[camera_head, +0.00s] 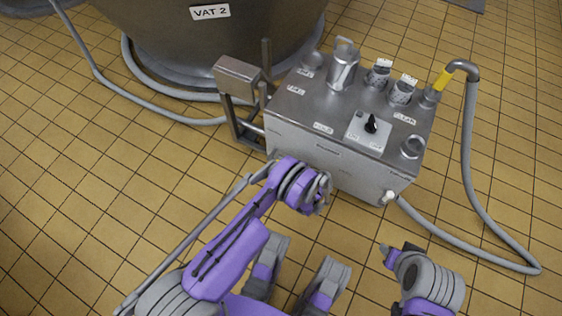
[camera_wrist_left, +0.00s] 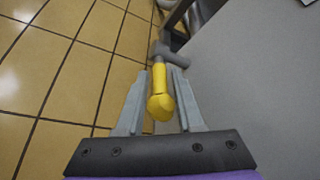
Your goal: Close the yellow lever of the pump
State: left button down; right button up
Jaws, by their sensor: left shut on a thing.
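The pump is a grey metal box (camera_head: 330,155) on the floor in the head view. Its yellow lever (camera_wrist_left: 161,95) shows in the left wrist view, attached to a grey fitting beside a flat grey surface. My left gripper (camera_wrist_left: 161,78) is shut on the yellow lever, with one finger on each side. In the head view my left gripper (camera_head: 321,190) is at the front face of the pump, and my wrist hides the lever there. My right gripper (camera_head: 398,254) is at the lower right, apart from the pump; its fingers are not clear.
A large vat (camera_head: 200,45) labelled VAT 2 stands behind at the left. A grey hose (camera_head: 470,150) with a yellow section loops on the floor at the pump's right. A metal bracket (camera_head: 240,85) stands at the pump's left.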

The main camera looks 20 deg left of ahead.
pick_arm(q)
jog(key=shift+f, duration=0.2)
dwell(0.4)
jog(key=c, duration=0.8)
grip_release()
jog(key=p+v, duration=0.2)
jog(key=v, duration=0.8)
jog(key=shift+s+d, duration=0.1)
jog(key=shift+d, duration=0.35)
